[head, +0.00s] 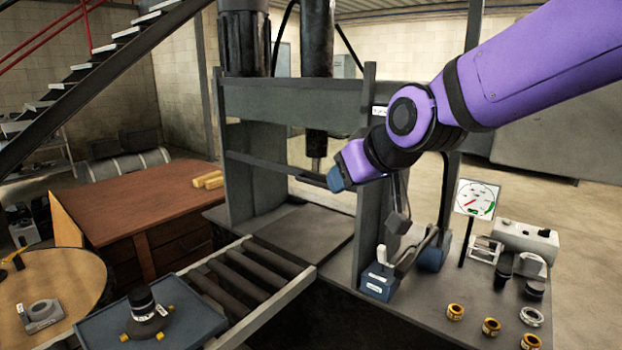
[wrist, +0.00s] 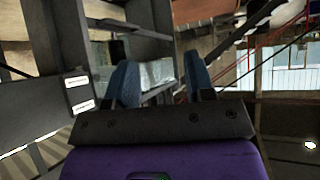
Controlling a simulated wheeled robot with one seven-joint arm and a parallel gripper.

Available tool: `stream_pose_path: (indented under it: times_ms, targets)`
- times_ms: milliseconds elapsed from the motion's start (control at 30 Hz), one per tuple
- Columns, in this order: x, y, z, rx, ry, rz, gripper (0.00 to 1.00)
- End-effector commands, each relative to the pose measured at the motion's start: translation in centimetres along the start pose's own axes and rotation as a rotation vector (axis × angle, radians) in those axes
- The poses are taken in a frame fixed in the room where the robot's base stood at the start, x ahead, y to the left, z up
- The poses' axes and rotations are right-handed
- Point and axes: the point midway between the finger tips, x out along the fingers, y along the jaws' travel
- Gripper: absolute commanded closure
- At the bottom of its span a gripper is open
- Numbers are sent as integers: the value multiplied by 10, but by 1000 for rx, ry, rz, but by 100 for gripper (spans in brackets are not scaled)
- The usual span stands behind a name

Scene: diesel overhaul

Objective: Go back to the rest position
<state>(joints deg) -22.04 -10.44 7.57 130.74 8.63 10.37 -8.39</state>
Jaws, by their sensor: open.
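My gripper (wrist: 160,82) shows in the wrist view with its two blue fingers apart and nothing between them. In the head view my purple arm reaches in from the upper right, and the blue tip of my gripper (head: 338,178) is in the air in front of the grey press frame (head: 290,98). It is left of the frame's right upright, near the dark ram (head: 317,145). Whether it touches the frame cannot be told.
A lever (head: 398,215) and small blue box (head: 380,284) stand on the bench right of the press. A gauge sign (head: 477,198) and several brass rings (head: 491,326) are farther right. A roller track (head: 245,285) and blue tray (head: 185,300) lie at lower left.

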Motion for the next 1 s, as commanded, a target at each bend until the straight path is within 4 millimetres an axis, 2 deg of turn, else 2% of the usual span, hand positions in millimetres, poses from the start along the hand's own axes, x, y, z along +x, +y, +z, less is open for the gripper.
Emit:
stream_pose_path:
  times_ms: [33,200,400,500,600,700,800,967,1000]
  targets:
    - [-20,18,10,26,-21,32,51]
    - [-79,62,54,117,-124,120,51]
    - [-146,93,117,246,-243,221,51]
    - [-175,100,148,312,-296,262,51]
    - [-196,102,174,367,-340,294,51]
    - [-210,102,191,406,-369,313,51]
    - [-216,101,200,426,-386,323,51]
    - [-218,100,203,432,-393,326,51]
    - [-218,100,203,431,-392,325,56]
